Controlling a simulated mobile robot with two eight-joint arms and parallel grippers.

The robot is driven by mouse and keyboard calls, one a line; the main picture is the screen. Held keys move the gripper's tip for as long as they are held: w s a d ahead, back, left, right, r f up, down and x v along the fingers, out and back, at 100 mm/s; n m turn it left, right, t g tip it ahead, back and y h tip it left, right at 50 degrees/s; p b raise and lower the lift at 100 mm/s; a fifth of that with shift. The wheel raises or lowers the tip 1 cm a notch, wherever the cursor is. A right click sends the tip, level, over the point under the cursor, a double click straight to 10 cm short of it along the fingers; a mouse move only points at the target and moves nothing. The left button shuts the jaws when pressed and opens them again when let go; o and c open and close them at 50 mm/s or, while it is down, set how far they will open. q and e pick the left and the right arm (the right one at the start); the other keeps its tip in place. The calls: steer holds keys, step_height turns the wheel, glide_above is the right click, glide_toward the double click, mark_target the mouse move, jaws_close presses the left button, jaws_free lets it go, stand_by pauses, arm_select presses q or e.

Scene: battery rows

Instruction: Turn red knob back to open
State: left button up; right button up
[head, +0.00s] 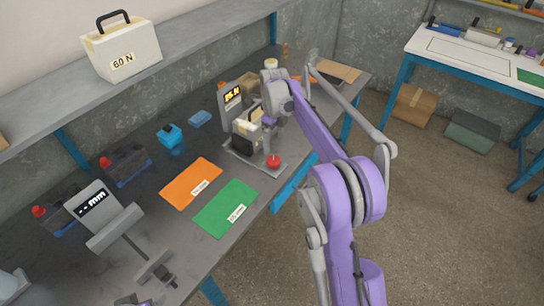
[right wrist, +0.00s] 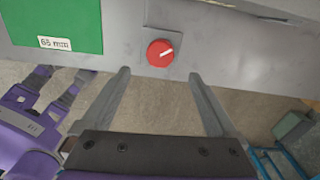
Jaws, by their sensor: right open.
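The red knob (head: 273,161) sits on the grey base plate of a device (head: 245,125) near the front edge of the bench. In the right wrist view the red knob (right wrist: 160,54) is round, and its white mark points right and slightly up. My right gripper (right wrist: 159,76) is open and empty. Its fingertips are just short of the knob in that picture, one to each side, with no visible contact. In the head view my right arm partly covers the device. My left gripper's jaws cannot be made out.
A green mat (head: 225,208) and an orange mat (head: 191,183) lie left of the device. A caliper-like gauge (head: 115,228) and dark batteries with red caps (head: 126,165) are further left. A case marked 60 N (head: 123,52) stands on the shelf. Open floor lies right of the bench.

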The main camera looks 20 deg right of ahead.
mark_target(274, 160)
step_height(274, 160, down, 9)
steer(key=shift+r, duration=0.1)
stand_by(0.3)
steer(key=c, duration=1.4)
